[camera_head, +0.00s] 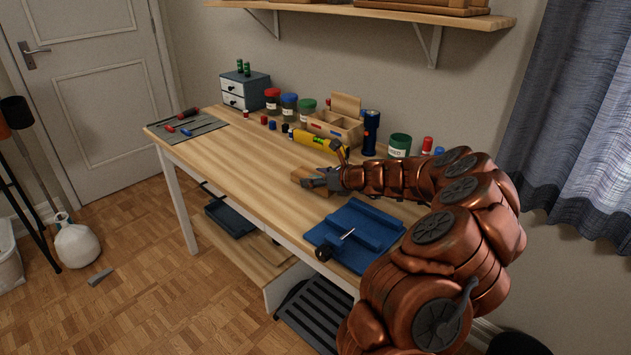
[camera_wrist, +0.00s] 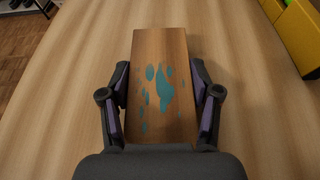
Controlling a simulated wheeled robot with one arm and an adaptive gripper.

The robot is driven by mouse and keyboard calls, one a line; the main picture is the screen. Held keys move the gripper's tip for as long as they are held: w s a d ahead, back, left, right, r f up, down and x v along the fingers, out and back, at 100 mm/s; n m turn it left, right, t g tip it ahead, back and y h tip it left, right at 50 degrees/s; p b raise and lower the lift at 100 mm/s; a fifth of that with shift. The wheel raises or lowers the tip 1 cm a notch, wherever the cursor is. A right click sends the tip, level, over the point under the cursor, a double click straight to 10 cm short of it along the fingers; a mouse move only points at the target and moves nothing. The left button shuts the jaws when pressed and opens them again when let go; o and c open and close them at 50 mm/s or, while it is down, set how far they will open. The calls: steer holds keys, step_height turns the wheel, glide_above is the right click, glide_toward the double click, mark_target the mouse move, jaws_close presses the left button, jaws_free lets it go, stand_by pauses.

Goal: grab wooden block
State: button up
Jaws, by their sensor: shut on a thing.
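The wooden block (camera_wrist: 161,75) is a brown rectangular piece with teal patches on its top face, in the middle of the wrist view. My gripper (camera_wrist: 161,108) has one finger on each long side of it and is shut on it. In the head view the block (camera_head: 300,174) shows partly at the end of my arm, low over the desk, with my gripper (camera_head: 318,181) covering some of it. I cannot tell whether the block touches the desk.
On the desk (camera_head: 235,155), a yellow tool (camera_head: 312,140) lies behind the block and a blue vise (camera_head: 355,230) stands nearer the front. Jars, a wooden organizer (camera_head: 335,125) and a dark blue flashlight (camera_head: 371,131) line the back. The desk's left middle is clear.

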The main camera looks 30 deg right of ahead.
steer(key=c, duration=0.5)
steer(key=shift+c, duration=0.2)
steer(key=shift+r, duration=0.5)
steer(key=shift+s+a+r+p, duration=0.15)
steer(key=shift+s+r+p, duration=0.1)
steer(key=shift+r, duration=0.45)
steer(key=shift+s+a+r+p, duration=0.1)
steer(key=shift+s+r+p, duration=0.1)
steer(key=shift+r, duration=0.45)
steer(key=s+a, duration=0.3)
steer(key=s, duration=0.1)
steer(key=s+a+r, duration=0.1)
steer(key=s+a, duration=0.5)
steer(key=s, duration=0.1)
steer(key=shift+s+a+r, duration=0.1)
steer(key=shift+s+r, duration=0.05)
steer(key=shift+s, duration=0.2)
